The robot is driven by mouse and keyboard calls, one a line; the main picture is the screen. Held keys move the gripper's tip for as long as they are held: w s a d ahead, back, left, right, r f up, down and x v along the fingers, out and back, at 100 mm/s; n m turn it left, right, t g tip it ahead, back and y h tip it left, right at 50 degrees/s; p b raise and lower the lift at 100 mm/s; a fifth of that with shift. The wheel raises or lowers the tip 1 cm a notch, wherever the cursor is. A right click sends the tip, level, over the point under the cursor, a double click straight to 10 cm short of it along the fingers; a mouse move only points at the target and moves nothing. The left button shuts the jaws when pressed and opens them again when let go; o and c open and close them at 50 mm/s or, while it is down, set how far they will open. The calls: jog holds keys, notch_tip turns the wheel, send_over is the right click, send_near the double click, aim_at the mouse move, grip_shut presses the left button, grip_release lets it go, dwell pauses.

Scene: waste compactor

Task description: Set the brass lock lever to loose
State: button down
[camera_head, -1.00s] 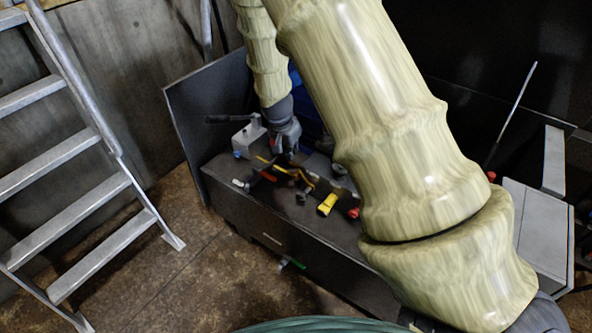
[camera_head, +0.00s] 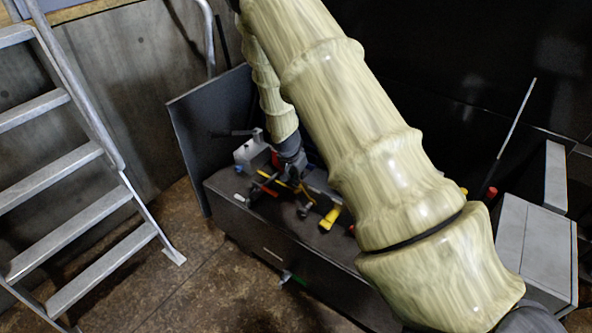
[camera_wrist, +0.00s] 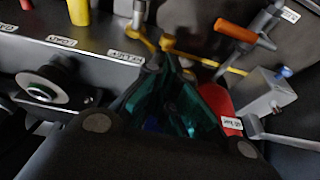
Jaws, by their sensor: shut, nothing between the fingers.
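A brass-yellow lever (camera_wrist: 205,59) shows in the wrist view just beyond my fingertips, with a bent part near its left end. In the head view, a thin yellow bar (camera_head: 275,190) shows among the controls on the dark cabinet, partly behind other parts. My gripper (camera_wrist: 160,70) has teal fingers that are shut and empty. Its tips are close to the brass lever's bent end; I cannot tell whether they touch. In the head view my gripper (camera_head: 297,182) is low over the controls. The small panel labels are too blurred to read.
An orange-handled lever (camera_wrist: 236,31), a red part (camera_wrist: 221,106) and a grey box (camera_wrist: 264,91) lie close to the right of my fingers. A yellow handle (camera_head: 329,218) stands nearby. Metal stairs (camera_head: 70,185) are at left.

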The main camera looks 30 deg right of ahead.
aim_at(300, 187)
jog(key=shift+w+f, duration=0.15)
jog(key=shift+f, duration=1.4)
jog(key=shift+d, duration=0.1)
